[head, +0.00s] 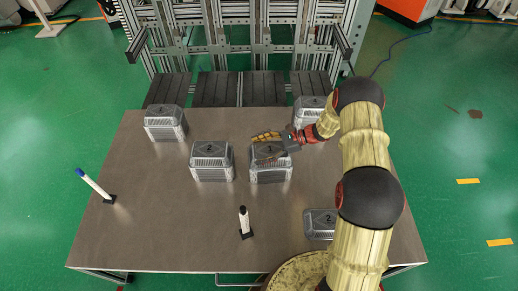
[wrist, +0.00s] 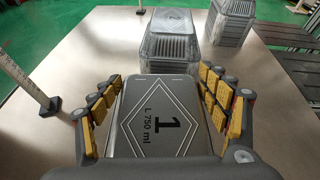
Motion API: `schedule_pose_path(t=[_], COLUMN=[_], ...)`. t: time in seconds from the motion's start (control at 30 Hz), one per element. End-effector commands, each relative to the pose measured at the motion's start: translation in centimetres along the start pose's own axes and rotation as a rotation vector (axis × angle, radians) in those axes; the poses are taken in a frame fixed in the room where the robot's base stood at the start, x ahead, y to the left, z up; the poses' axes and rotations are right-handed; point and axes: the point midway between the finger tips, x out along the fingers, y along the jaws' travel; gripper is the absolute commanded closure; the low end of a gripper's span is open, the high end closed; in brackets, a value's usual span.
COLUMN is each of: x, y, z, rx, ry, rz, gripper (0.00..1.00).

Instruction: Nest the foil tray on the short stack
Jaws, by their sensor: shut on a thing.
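My gripper (head: 266,147) is shut on a silver foil tray (wrist: 155,118) marked "1" and "L 750 ml", with a yellow-padded finger along each side. In the head view this tray (head: 270,152) is at the top of the middle-right stack (head: 270,174); I cannot tell whether it rests there or is slightly raised. I cannot tell for certain which stack is the short one.
Other stacks stand at back left (head: 165,128) and back right (head: 306,118), the latter partly behind my arm. A tray marked "2" (head: 319,224) is at front right. A black-topped post (head: 244,222) and a blue-topped post (head: 95,186) stand on the table (head: 165,230).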

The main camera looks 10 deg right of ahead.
Motion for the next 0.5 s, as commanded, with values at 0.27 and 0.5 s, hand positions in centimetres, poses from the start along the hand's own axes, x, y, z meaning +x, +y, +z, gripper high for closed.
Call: schedule_pose_path(t=[0.27,0.5], x=[0.1,0.1], y=[-0.01,-0.01], z=[-0.25,-0.25], rx=[-0.001,-0.001], ry=[0.0,0.0], rz=[0.0,0.0], gripper=[0.43,0.14])
